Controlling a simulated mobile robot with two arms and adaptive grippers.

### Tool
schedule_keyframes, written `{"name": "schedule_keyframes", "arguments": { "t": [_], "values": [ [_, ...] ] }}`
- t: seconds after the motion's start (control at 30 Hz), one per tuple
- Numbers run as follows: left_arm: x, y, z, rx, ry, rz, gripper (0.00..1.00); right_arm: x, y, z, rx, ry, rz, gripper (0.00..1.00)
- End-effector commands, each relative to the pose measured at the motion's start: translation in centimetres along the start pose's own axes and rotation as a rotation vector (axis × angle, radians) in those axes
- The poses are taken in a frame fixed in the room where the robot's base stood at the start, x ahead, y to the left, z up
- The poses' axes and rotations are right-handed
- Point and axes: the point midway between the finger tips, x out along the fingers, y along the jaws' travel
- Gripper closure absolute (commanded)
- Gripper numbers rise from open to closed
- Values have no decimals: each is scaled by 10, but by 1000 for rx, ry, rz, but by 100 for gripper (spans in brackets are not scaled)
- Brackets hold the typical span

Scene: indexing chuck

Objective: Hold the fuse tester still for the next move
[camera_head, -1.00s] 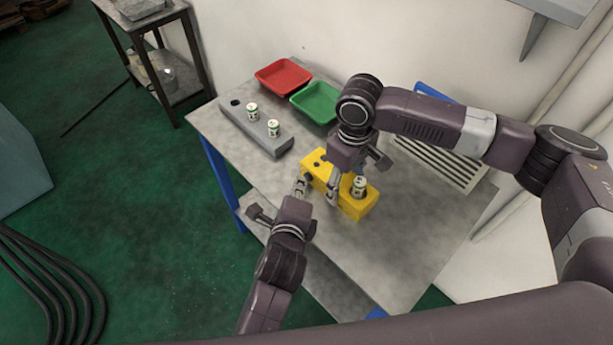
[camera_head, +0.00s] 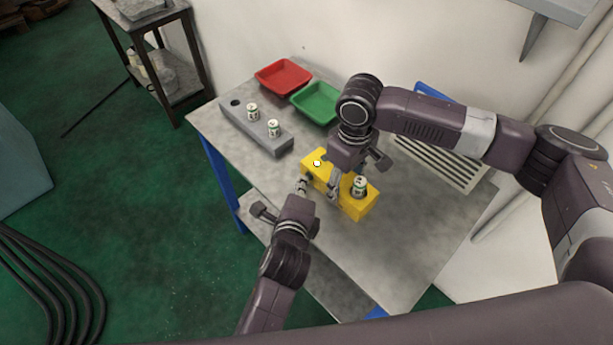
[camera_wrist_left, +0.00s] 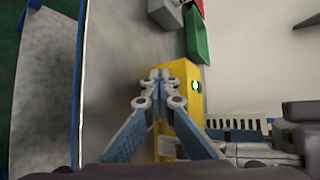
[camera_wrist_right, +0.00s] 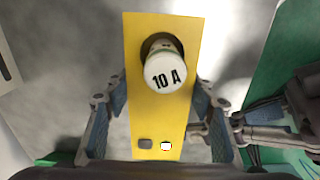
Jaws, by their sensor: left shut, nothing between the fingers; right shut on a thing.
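The yellow fuse tester (camera_head: 352,208) stands on the grey table. A fuse (camera_head: 359,187) stands in its socket; the right wrist view shows its cap (camera_wrist_right: 165,72) marked "10 A". My right gripper (camera_head: 335,190) is shut on the tester, one finger along each long side. My left gripper (camera_head: 302,186) is shut and empty, its tips close against the tester's near left side; whether they touch is unclear. A lamp (camera_head: 317,163) on the tester's top glows white with a green rim; a second lamp (camera_wrist_right: 146,143) beside it is dark.
A grey block (camera_head: 250,132) with two fuses (camera_head: 274,127) and an empty hole is at the table's back left. A red tray (camera_head: 283,77) and a green tray (camera_head: 316,102) lie behind it. The front of the table is clear.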

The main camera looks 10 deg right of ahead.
Motion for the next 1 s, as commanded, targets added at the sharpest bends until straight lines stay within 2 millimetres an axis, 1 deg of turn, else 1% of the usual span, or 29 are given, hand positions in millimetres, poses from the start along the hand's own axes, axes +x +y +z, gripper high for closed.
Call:
{"name": "schedule_keyframes", "arguments": {
  "t": [0.03,0.4,0.57,0.83,1.0],
  "values": [
    [2,-9,0,-13,-2,-10,100,0,-2,-1,-5,2,-4,81],
    [2,-10,1,-13,-2,-12,100,0,-3,-1,-7,1,-5,81],
    [-1,-9,2,-13,-3,-13,100,0,-3,0,-7,1,-6,81],
    [-13,-1,9,-11,-1,-10,100,0,-3,0,-6,0,-5,81],
    [-15,1,10,-10,0,-8,100,0,-2,0,-4,0,-4,81]
  ]
}}
